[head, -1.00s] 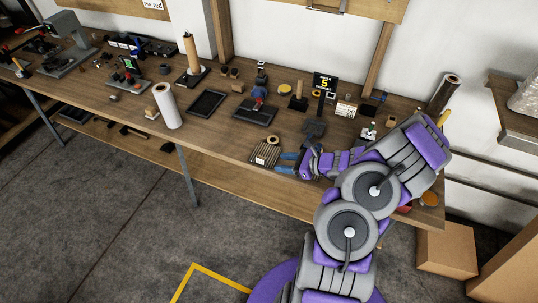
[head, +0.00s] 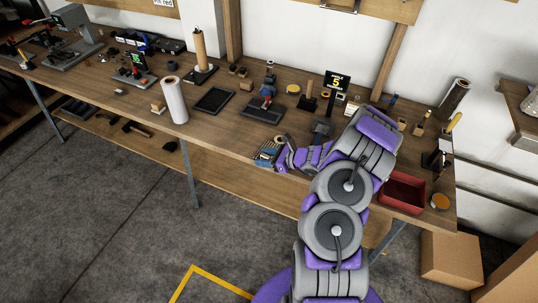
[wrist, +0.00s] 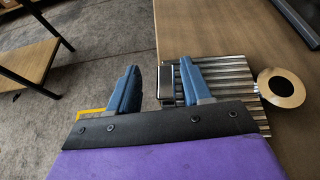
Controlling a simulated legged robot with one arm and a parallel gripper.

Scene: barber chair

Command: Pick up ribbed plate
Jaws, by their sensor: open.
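The ribbed plate (wrist: 236,70) is a grey metal piece with parallel ridges, lying at the table's front edge. In the head view the plate (head: 268,149) is small and partly hidden by my gripper (head: 268,160). In the wrist view my gripper (wrist: 158,72) is open with two blue fingers. The right finger overlaps the ridges; the left finger is out past the table edge, over the floor. A dark-framed end of the plate shows between the fingers. I cannot tell whether either finger touches it.
A tan ring with a dark centre (wrist: 281,88) is at the plate's right side. The wooden table (head: 225,135) also carries a white roll (head: 173,100), black trays (head: 213,99) and a red bin (head: 402,192). Open floor lies in front.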

